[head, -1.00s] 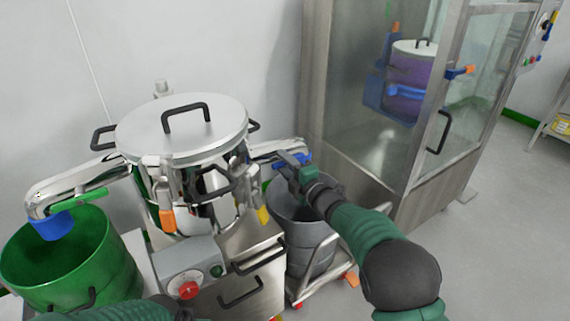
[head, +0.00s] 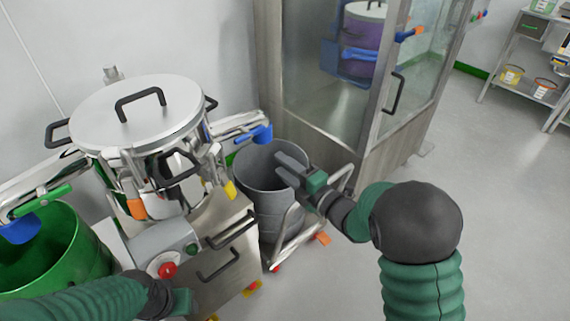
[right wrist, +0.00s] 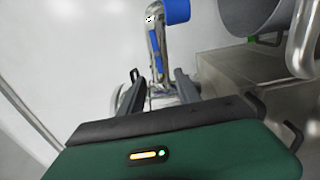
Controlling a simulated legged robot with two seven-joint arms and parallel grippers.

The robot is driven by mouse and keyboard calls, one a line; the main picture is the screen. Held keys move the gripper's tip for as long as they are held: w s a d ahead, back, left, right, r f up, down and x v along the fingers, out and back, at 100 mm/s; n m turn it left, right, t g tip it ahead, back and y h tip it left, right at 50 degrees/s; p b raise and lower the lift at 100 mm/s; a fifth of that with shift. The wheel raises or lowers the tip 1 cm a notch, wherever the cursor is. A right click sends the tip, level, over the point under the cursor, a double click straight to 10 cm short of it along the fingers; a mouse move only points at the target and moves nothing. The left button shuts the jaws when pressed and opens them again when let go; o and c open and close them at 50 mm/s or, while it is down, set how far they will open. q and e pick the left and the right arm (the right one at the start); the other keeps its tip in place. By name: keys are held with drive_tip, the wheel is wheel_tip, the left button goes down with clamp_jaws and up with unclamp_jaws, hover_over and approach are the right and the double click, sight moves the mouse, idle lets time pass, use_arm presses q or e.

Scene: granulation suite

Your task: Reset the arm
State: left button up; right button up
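My right gripper (head: 289,170) is over the grey bin (head: 258,208), near its rim in the head view, with its arm coming in from the right. In the right wrist view its two fingers (right wrist: 160,90) stand apart with nothing between them. Ahead of them there is a metal pipe with a blue end (right wrist: 176,11). My left gripper (head: 165,302) shows only partly at the bottom of the head view, in front of the machine, and its fingers cannot be made out.
A steel vessel with a handled lid (head: 138,108) stands at left, its right spout ending in a blue cap (head: 262,133). A green bin (head: 60,255) is at lower left. A glass cabinet (head: 330,90) stands behind the grey bin. Open floor lies right; shelving (head: 525,85) is beyond.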

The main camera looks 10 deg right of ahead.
drive_tip(key=shift+s+d, duration=0.1)
idle(0.3)
drive_tip(key=s+d+f+m+g+h, duration=0.5)
drive_tip(key=s+d+f+m+h, duration=0.5)
drive_tip(key=m, duration=0.6)
drive_tip(key=s+d+f+m+g, duration=0.15)
drive_tip(key=s+m+g, duration=0.25)
drive_tip(key=s, duration=0.4)
drive_tip(key=s+f+m+g, duration=0.3)
drive_tip(key=s+m, duration=0.2)
drive_tip(key=s, duration=0.3)
drive_tip(key=w+r+p+v, duration=0.1)
drive_tip(key=w+p+v, duration=0.2)
drive_tip(key=p+v, duration=1.2)
drive_tip(key=w+p+v, duration=0.3)
drive_tip(key=p+v, duration=1.1)
drive_tip(key=p, duration=0.1)
drive_tip(key=shift+w+a+r, duration=0.15)
drive_tip(key=shift+w+r, duration=0.1)
drive_tip(key=shift+r, duration=0.55)
